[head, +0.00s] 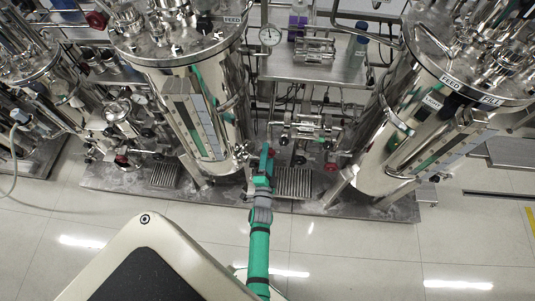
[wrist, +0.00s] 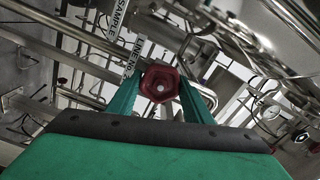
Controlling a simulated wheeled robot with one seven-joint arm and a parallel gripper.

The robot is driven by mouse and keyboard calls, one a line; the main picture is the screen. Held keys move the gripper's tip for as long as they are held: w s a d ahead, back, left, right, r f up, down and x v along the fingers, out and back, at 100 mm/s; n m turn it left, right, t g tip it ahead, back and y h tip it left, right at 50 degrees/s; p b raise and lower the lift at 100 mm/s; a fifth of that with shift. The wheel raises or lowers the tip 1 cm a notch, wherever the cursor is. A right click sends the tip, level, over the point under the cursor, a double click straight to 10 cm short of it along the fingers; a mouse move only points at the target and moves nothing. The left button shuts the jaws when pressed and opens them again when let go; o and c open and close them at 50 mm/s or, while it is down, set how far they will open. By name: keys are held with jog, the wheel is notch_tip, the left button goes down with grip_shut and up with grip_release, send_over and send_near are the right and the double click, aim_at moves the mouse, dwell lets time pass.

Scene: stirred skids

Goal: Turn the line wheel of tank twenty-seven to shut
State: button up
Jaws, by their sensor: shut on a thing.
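My gripper (wrist: 160,96) has its two green fingers shut on a small dark-red wheel (wrist: 160,84), one finger on each side of it. The wheel faces the wrist camera, with a pale hub in its middle. A white tag beginning with "LINE" (wrist: 133,55) is just left of the wheel. In the head view my gripper (head: 268,155) reaches in low between two steel tanks, and it hides the held wheel. The left tank (head: 226,85) and the right tank (head: 375,150) both stand upright. I cannot read a tank number.
Another red wheel (head: 331,166) is right of my gripper, and one more (head: 121,158) is left of the left tank. A "SAMPLE" tag (wrist: 120,15) hangs by a pipe. Pipes and a steel frame crowd the gripper. The tiled floor (head: 350,245) in front is clear.

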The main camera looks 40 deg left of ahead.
jog(key=shift+s+a+m, duration=0.1)
jog(key=shift+m, duration=0.2)
jog(key=o, duration=1)
jog(key=shift+v, duration=5.5)
